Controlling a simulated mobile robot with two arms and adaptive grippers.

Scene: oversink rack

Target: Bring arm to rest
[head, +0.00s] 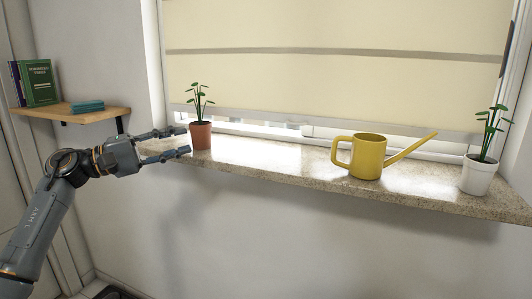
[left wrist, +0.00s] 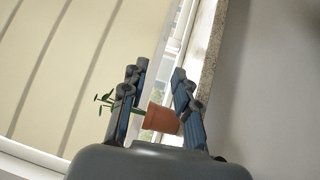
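My left gripper (head: 183,141) is at the left end of the stone windowsill (head: 262,154), with its fingers spread and pointing right. A terracotta pot (head: 201,136) with a green plant stands upright on the sill just beyond the fingertips. In the left wrist view the pot (left wrist: 161,119) appears between the two open fingers (left wrist: 158,100), with a gap beside at least one finger; I cannot tell whether either touches it. My right gripper is in neither view.
A yellow watering can (head: 368,157) stands on the sill, right of centre. A white pot (head: 479,174) with a plant is at the right end. A wooden shelf (head: 95,115) with books (head: 40,82) is on the left wall. A cream blind (head: 330,80) covers the window.

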